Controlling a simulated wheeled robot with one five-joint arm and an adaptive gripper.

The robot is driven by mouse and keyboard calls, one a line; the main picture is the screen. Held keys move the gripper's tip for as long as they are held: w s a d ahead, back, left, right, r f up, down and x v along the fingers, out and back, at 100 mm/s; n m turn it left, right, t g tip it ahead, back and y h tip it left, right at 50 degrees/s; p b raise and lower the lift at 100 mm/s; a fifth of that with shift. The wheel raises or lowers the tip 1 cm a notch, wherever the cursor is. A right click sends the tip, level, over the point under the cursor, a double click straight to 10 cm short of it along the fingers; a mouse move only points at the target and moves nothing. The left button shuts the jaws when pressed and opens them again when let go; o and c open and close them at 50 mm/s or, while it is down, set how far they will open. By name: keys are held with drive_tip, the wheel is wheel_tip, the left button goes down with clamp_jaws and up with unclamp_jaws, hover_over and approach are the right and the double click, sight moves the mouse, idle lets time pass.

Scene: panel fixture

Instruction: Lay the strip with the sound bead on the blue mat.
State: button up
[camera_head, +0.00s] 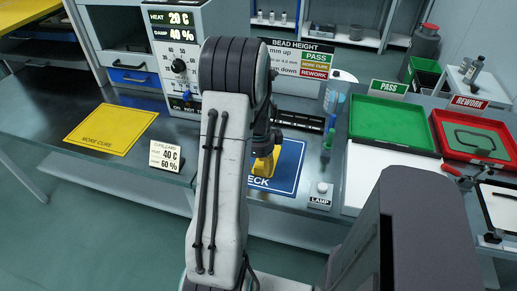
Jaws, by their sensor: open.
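The blue mat (288,172) lies on the bench in the middle, its lettering partly covered and ending in "ECK". My gripper (263,160) is over the mat's left part, open, mostly hidden behind my arm. A yellow part shows at its end; I cannot tell whether it belongs to the gripper or lies on the mat. A black rack or bar (300,122) lies behind the mat. A dark strip-like piece (502,195) lies on a white board at the right edge. I cannot make out which strip has the sound bead.
A yellow MORE CURE mat (112,130) lies left, beside a cure card (165,156). A control box (178,50) and BEAD HEIGHT sign (300,58) stand behind. The green PASS tray (391,122), red REWORK tray (474,154) and LAMP button (321,188) are right.

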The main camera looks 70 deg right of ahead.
wheel_tip(320, 180, up, 9)
drive_tip(key=b, duration=0.3)
drive_tip(key=w+a+r+n+t, duration=0.1)
drive_tip(key=w+a+r+n, duration=0.2)
drive_tip(key=w+a+n, duration=0.65)
drive_tip(key=w+a+r+n, duration=0.3)
drive_tip(key=w+a+n, duration=0.5)
drive_tip(key=a, duration=0.3)
drive_tip(key=s+a+n+t, duration=0.1)
drive_tip(key=s+a+n, duration=0.1)
drive_tip(key=a+n, duration=0.7)
drive_tip(key=s+a+n+t, duration=0.1)
drive_tip(key=s+a+n, duration=0.1)
drive_tip(key=a+n, duration=0.7)
drive_tip(key=shift+s+a+f+n+y, duration=0.15)
drive_tip(key=shift+a+f+n+y, duration=0.2)
drive_tip(key=shift+a, duration=0.45)
drive_tip(key=shift+r+p, duration=0.1)
drive_tip(key=shift+p, duration=0.2)
wheel_tip(320, 180, up, 4)
drive_tip(key=p, duration=0.3)
